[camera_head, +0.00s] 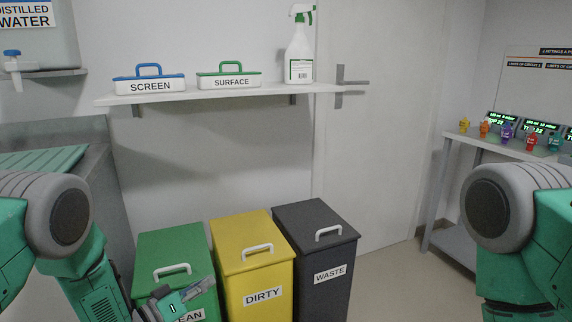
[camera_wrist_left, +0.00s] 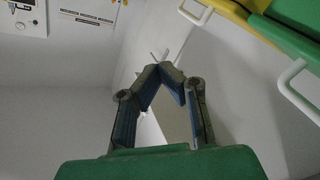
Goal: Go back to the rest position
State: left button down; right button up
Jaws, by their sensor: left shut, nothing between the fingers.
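My left gripper (camera_head: 188,292) is low in the head view, in front of the green bin's lid. In the left wrist view its fingertips (camera_wrist_left: 161,72) come together, with nothing between them. My left arm comes in from the left edge, bent downward. My right arm shows at the right edge, but its gripper is out of the picture.
Green (camera_head: 170,250), yellow (camera_head: 254,275) and dark grey (camera_head: 318,250) lidded bins stand in a row. A wall shelf (camera_head: 220,94) holds the SCREEN box (camera_head: 150,85), SURFACE box (camera_head: 229,82) and spray bottle (camera_head: 299,55). A table (camera_head: 470,142) at right holds small coloured items.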

pick_arm(q)
jog(key=s+a+f+n+g+y+p, duration=0.1)
jog(key=s+a+f+g+y+p, duration=0.2)
jog(key=s, duration=0.5)
jog(key=s+a+f+n+g+y+p, duration=0.1)
jog(key=s+a+f+g+y+p, duration=0.1)
jog(key=s+f+y, duration=0.55)
jog(key=s+a+r+g+p, duration=0.1)
jog(key=s+g, duration=0.1)
jog(key=s, duration=0.6)
jog(key=s+a+r+m+g+y+p, duration=0.1)
jog(key=s+a+g, duration=0.1)
jog(key=s, duration=0.6)
jog(key=s+a+r+g+p, duration=0.1)
jog(key=s+g, duration=0.3)
jog(key=s, duration=0.5)
jog(key=shift+a+r+m, duration=0.25)
jog(key=shift+r+m, duration=0.05)
jog(key=shift+r, duration=0.3)
